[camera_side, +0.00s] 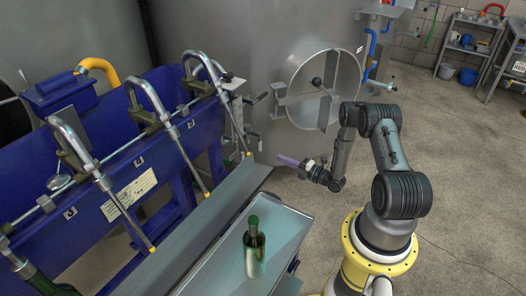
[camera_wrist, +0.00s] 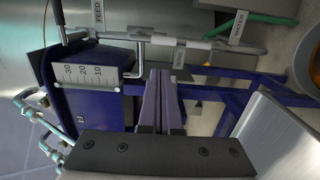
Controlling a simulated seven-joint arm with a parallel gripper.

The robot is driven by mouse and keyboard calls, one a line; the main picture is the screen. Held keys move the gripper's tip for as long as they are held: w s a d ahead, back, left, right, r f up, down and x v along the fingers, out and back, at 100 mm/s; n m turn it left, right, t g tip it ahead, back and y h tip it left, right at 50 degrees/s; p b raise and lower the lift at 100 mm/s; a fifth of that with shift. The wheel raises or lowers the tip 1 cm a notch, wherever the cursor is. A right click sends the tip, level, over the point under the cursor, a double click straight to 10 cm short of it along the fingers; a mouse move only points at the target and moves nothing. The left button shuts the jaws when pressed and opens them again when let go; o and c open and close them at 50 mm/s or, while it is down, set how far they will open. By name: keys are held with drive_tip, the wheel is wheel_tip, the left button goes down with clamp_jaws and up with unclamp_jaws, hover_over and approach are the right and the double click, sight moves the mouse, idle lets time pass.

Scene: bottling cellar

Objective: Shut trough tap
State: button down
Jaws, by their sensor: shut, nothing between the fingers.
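My gripper (camera_side: 287,161) is shut and empty, held out to the left in open air in the side view. In the wrist view its closed fingers (camera_wrist: 160,98) point up the picture at pipework on the end of the blue filler trough (camera_wrist: 90,97). A pipe with white tags crosses there: a FEED tag (camera_wrist: 98,12), a middle tag (camera_wrist: 179,55) too small to read surely, and a WATER tag (camera_wrist: 238,27). A bent metal handle (camera_wrist: 138,62) hangs just left of the fingertips; I cannot tell whether they touch. Which handle is the trough tap is unclear. The side view shows the tap group (camera_side: 237,108) left of my gripper.
Filling spouts (camera_side: 178,135) line the blue trough. A green bottle (camera_side: 255,247) stands on the metal shelf (camera_side: 285,225) below. A steel tank with a round hatch (camera_side: 324,88) stands behind my gripper.

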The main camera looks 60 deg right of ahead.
drive_tip(key=w, duration=1)
drive_tip(key=shift+d, duration=0.25)
drive_tip(key=shift+d+f+n, duration=0.2)
drive_tip(key=shift+d+n, duration=0.05)
drive_tip(key=shift+n, duration=0.25)
drive_tip(key=shift+d+n, duration=0.2)
drive_tip(key=shift+n, duration=0.3)
drive_tip(key=d+r+n, duration=0.3)
drive_tip(key=d+n, duration=0.3)
drive_tip(key=n, duration=0.4)
drive_tip(key=shift+d+n+t+y, duration=0.15)
drive_tip(key=shift+n+t+y, duration=0.15)
drive_tip(key=shift+n, duration=0.1)
idle(0.6)
idle(0.6)
